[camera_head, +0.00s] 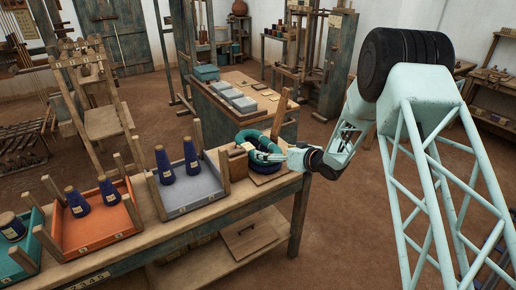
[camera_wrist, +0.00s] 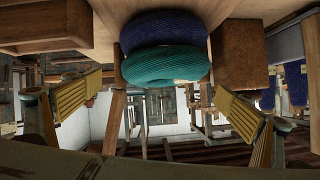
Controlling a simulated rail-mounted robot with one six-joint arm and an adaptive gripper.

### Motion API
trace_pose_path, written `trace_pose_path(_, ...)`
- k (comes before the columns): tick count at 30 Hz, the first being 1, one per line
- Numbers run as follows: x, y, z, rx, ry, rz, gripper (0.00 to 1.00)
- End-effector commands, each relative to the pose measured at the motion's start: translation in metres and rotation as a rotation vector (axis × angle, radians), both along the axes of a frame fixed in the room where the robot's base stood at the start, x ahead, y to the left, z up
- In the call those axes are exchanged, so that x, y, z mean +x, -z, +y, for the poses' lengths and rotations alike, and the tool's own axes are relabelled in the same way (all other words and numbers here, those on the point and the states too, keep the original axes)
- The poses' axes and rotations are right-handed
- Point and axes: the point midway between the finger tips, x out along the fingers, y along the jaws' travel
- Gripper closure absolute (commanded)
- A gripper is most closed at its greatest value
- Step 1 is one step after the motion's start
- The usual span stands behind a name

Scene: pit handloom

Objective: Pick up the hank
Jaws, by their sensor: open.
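A teal hank (camera_head: 250,136) lies coiled near the right end of the wooden workbench. In the wrist view, which appears upside down, the teal hank (camera_wrist: 165,66) rests against a dark blue hank (camera_wrist: 163,27) that lies between it and the bench top. My gripper (camera_head: 264,155) is at the hanks in the head view and partly hides them. In the wrist view my open gripper (camera_wrist: 160,90) has its yellow-padded fingers apart on either side, with the teal hank ahead of the gap. Nothing is held between the fingers.
A brown block (camera_wrist: 242,55) stands close beside the hanks, and wooden posts (camera_head: 280,116) rise nearby. Grey (camera_head: 190,186) and orange (camera_head: 96,228) trays with blue cones are to the left. Another bench with grey boxes stands behind.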

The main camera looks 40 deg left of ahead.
Motion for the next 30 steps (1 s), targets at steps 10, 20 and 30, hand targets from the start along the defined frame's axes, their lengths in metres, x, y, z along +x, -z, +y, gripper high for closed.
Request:
trace_pose_path(10,0.000,0.000,0.001,0.000,0.000,0.000,0.02)
trace_pose_path(20,0.002,0.011,0.022,0.001,-0.002,-0.001,0.02)
trace_pose_path(30,0.008,0.020,0.047,0.001,-0.001,-0.001,0.02)
